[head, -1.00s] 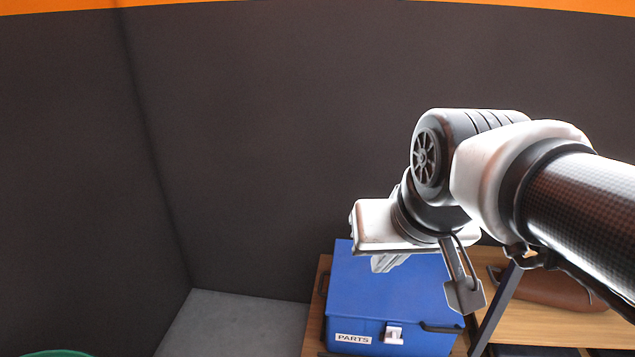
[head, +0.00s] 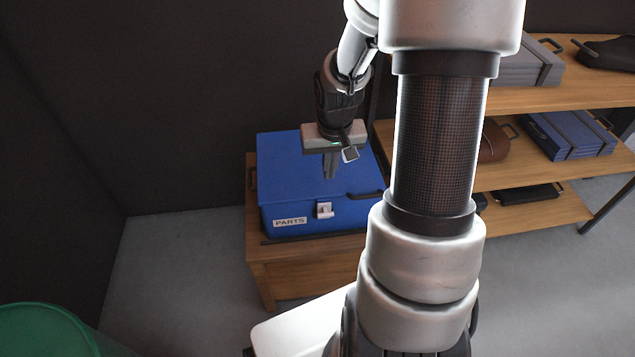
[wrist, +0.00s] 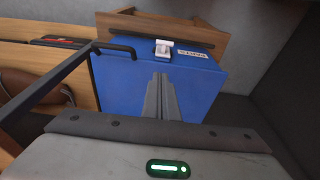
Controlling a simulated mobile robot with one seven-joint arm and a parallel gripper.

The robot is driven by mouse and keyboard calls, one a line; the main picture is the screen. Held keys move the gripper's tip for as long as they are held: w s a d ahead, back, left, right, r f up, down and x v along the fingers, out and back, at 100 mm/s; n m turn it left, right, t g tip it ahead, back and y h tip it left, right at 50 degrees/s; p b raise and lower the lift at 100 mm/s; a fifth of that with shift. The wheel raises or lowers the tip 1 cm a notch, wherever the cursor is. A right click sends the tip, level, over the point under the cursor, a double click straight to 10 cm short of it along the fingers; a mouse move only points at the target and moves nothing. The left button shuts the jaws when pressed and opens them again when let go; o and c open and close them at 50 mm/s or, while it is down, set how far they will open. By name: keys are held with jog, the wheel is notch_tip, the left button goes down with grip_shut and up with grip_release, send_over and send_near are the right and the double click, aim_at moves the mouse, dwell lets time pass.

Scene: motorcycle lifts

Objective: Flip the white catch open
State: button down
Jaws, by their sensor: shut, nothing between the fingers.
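The white catch (head: 324,209) sits on the front face of the blue box (head: 290,170), just right of its PARTS label. In the wrist view the catch (wrist: 163,47) is at the box's far top edge, beyond my fingertips. My gripper (head: 330,172) is above the box lid, behind the catch and apart from it. Its fingers are together and empty, pointing down; they also show in the wrist view (wrist: 160,80). I cannot tell the exact gap between the fingertips and the lid.
The box stands on a wooden stand (head: 262,270). A wooden shelf unit (head: 560,68) with cases and bags is at right. A black handle (head: 366,195) is on the box front, right of the catch. A green round object (head: 45,330) is at lower left.

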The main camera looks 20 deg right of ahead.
jog(key=shift+a, duration=0.1)
jog(key=b, duration=0.3)
send_over(327, 211)
jog(key=w, duration=0.2)
jog(key=f, duration=0.9)
jog(key=shift+s+d+f, duration=0.15)
jog(key=shift+d+f, duration=0.05)
jog(key=shift+f, duration=0.15)
jog(key=f, duration=0.1)
jog(key=s+f+b, duration=0.1)
jog(key=shift+s+a+f, duration=0.2)
jog(key=shift+s+f, duration=0.1)
jog(key=shift+f, duration=0.1)
jog(key=shift+s+a+f+b, duration=0.1)
jog(key=shift+s+f+b, duration=0.2)
